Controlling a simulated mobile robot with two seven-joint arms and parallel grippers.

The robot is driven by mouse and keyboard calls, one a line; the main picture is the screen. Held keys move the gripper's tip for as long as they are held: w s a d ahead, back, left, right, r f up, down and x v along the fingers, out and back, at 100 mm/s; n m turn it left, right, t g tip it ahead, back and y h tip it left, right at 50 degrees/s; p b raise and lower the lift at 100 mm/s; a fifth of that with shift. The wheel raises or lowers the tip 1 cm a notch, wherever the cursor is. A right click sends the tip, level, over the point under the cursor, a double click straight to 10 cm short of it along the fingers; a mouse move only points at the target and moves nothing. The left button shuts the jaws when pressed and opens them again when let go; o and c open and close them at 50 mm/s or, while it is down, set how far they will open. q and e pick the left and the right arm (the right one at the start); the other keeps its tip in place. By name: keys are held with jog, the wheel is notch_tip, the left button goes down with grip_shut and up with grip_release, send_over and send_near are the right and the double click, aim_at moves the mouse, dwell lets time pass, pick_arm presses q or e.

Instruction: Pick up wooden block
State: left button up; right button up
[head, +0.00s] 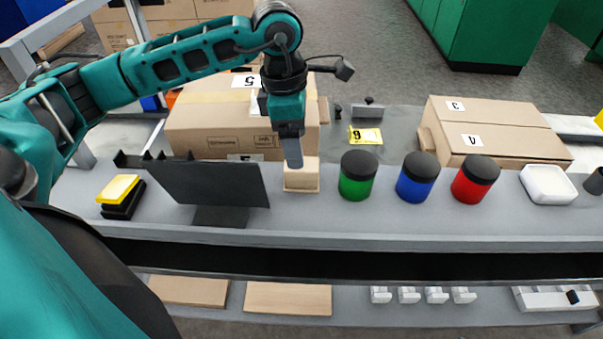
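The wooden block (302,182) is a small, light tan block on the grey shelf, between the black panel and the green jar. My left arm comes in from the left and reaches down over it. My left gripper (293,158) points down, with a grey fingertip at the block's upper back edge. It overlaps the block in the picture, and I cannot tell whether it touches. Only one finger shows clearly, so its opening is hidden. My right gripper is not in view.
A black panel (215,184) stands close left of the block, and a green jar (357,177) stands close right. Blue (417,178) and red (474,180) jars follow. Cardboard boxes (240,120) (500,130) stand behind. Yellow and black pads (118,192) lie at left.

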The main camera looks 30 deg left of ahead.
aim_at(303, 171)
pick_arm(q)
jog(key=f, duration=0.3)
jog(key=shift+w+d+f, duration=0.1)
jog(key=shift+d+f, duration=0.1)
jog(key=shift+f, duration=0.05)
jog(key=f, duration=0.3)
jog(key=f+b, duration=0.1)
jog(key=f, duration=0.1)
jog(key=shift+w+d, duration=0.25)
jog(key=shift+d, duration=0.05)
jog(key=shift+r, duration=0.1)
jog(key=c, duration=1.1)
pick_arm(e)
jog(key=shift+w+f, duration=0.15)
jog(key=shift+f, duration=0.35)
pick_arm(q)
jog(key=shift+r, duration=0.1)
